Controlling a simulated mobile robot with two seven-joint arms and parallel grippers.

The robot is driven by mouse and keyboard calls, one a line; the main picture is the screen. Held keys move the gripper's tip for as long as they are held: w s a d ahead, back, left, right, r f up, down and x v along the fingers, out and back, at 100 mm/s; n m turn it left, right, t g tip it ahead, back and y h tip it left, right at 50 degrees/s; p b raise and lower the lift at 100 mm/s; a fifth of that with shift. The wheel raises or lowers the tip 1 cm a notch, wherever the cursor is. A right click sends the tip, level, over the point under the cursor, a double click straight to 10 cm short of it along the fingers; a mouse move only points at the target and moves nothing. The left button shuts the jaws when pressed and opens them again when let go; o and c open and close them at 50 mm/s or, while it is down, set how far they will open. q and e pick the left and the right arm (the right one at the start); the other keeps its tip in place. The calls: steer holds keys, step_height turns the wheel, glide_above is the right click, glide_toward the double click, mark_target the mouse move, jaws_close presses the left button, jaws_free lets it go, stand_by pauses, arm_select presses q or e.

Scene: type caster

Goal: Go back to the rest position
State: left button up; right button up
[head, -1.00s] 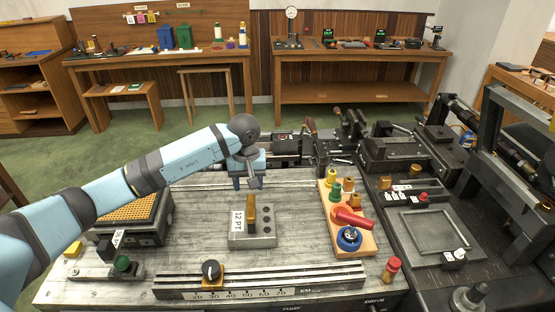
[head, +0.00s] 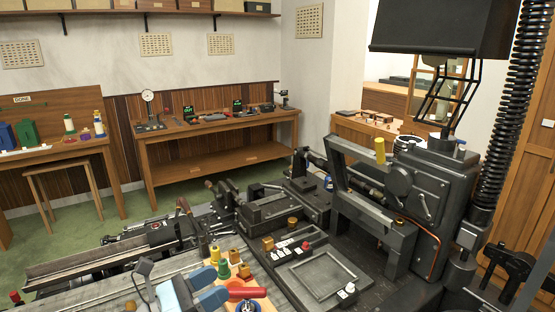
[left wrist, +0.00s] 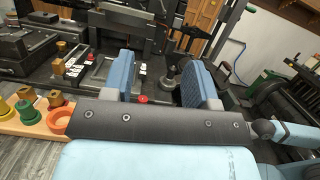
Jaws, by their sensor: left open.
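My left gripper (head: 213,285) shows at the bottom of the head view, its two blue fingers apart with nothing between them. It is beside the wooden rack of coloured pieces (head: 262,303) on the grey bench. In the left wrist view the open gripper (left wrist: 160,80) points toward the black machine, with a clear gap between its fingers. The rack's end (left wrist: 40,128) lies to the left of the gripper there. My right gripper is in neither view.
A black machine (head: 430,190) with a tall frame and ribbed column stands at the right. A flat grey tray (head: 318,272) with small knobs lies before it. A side table (head: 210,136) stands at the back wall. Green floor is free on the left.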

arm_select(q)
steer(key=s+a+f+n+t+y, duration=0.35)
steer(key=a+n+y, duration=0.4)
steer(key=n, duration=0.85)
steer(key=s+a+f+n+t+y, duration=0.2)
steer(key=a+f+n+y, duration=0.25)
steer(key=n+y, duration=0.95)
steer(key=s+a+f+n+g+h, duration=0.1)
steer(key=s+f+n+g, duration=0.35)
steer(key=s, duration=0.25)
steer(key=s+f+n+g+h, duration=0.2)
steer(key=s+f+n+g, duration=0.15)
steer(key=s+n, duration=0.3)
steer(key=s+a+f+n+g+h, duration=0.1)
steer(key=s+f+n+g, duration=0.3)
steer(key=s, duration=0.3)
steer(key=w+d+f+t+h+p, duration=0.1)
steer(key=w+d+f+t, duration=0.2)
steer(key=f, duration=0.2)
steer(key=w+d+f+m+t+h, duration=0.1)
steer(key=w+d+f+t+h, duration=0.1)
steer(key=f, duration=0.3)
steer(key=shift+w+d+f+t+p, duration=0.35)
steer(key=shift+w+d+t, duration=0.15)
steer(key=shift+d+t, duration=0.35)
